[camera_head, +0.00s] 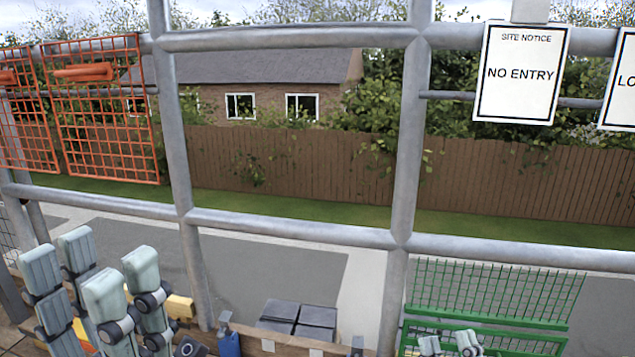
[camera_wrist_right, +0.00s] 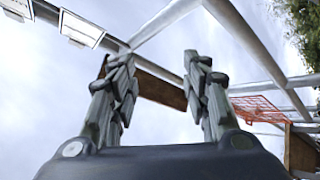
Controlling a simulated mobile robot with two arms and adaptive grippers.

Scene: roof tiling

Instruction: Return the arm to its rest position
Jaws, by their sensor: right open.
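My left gripper (camera_head: 90,258) is at the lower left of the head view. Its grey fingers point up and stand apart, with nothing seen between them. My right gripper (camera_head: 447,342) shows only its fingertips at the bottom edge of the head view, in front of the green mesh rack. In the right wrist view its fingers (camera_wrist_right: 158,72) are spread wide and empty against the sky. The rest of both arms is mostly out of view.
Grey scaffold tubes (camera_head: 290,230) cross in front of me. Orange mesh panels (camera_head: 105,120) hang at left and a no-entry sign (camera_head: 520,75) at right. Dark tiles (camera_head: 300,312) are stacked low in the middle. A green mesh rack (camera_head: 495,290) stands at lower right.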

